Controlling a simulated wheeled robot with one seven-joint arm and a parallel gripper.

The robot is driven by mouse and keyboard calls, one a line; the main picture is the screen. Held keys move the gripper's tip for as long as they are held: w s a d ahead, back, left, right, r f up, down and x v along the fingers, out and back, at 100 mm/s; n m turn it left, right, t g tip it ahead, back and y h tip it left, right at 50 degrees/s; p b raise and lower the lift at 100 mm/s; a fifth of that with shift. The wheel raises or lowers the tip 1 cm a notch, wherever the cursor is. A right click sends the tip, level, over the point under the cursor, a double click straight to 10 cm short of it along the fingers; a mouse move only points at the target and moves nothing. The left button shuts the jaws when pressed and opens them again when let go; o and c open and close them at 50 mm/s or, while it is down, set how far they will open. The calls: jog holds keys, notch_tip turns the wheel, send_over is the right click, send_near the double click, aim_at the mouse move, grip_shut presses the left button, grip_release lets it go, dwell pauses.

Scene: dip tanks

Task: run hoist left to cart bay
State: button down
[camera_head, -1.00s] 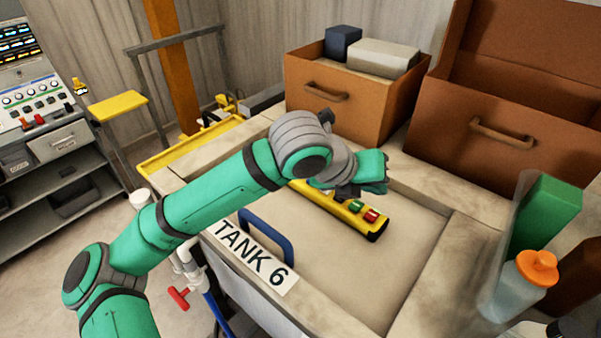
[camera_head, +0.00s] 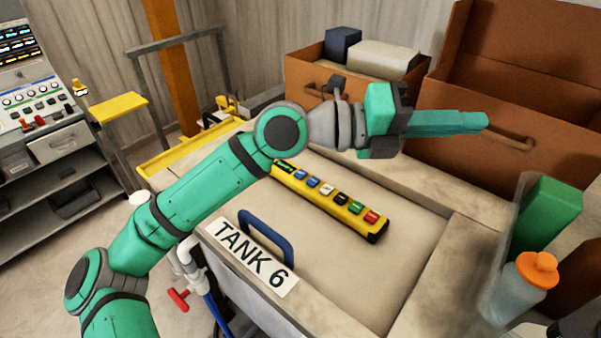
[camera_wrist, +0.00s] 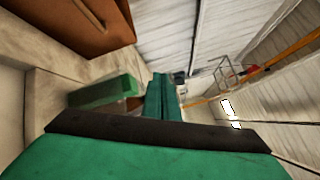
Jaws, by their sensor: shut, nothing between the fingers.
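A yellow hoist pendant (camera_head: 325,198) with a row of coloured buttons lies on the lid of the tank labelled TANK 6 (camera_head: 252,252). Its buttons include blue, white, black, green and red ones. My gripper (camera_head: 484,122) is shut and empty, pointing right, above the back of the tank and in front of the right brown box. It is apart from the pendant. In the wrist view its green fingers (camera_wrist: 164,98) are together. The hoist and the cart bay cannot be made out for certain.
Two brown boxes, left (camera_head: 350,105) and right (camera_head: 500,145), stand behind the lid. A green carton (camera_head: 548,212) and an orange-capped bottle (camera_head: 530,278) stand at right. A blue handle (camera_head: 268,240) rises from the lid. A control panel (camera_head: 35,105) stands far left.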

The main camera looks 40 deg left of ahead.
jog(key=w+a+r+n+t, duration=0.2)
jog(key=a+r+n+t, duration=0.5)
jog(key=a+r+t, duration=0.5)
jog(key=w+a+r+n+y, duration=0.1)
jog(key=w+a+n+y, duration=0.3)
jog(key=a+n+y, duration=1.2)
jog(key=w+a+f+n+g+y, duration=0.1)
jog(key=a+f+n+g+y, duration=0.1)
jog(key=a+f+g, duration=0.35)
jog(key=w+a+f+n+g+y, duration=0.1)
jog(key=a+f+n+g+y, duration=0.15)
jog(key=f, duration=0.65)
jog(key=s+d+f+m+g+h, duration=0.1)
jog(key=s+d+f+g+h, duration=0.1)
jog(key=f, duration=0.5)
jog(key=s+d+f+m+g+h, duration=0.1)
jog(key=s+d+f+g+h, duration=0.1)
jog(key=f, duration=0.5)
jog(key=shift+s+d+f+g+h, duration=0.3)
jog(key=shift+s+g+h, duration=0.45)
jog(key=shift+s+g, duration=0.3)
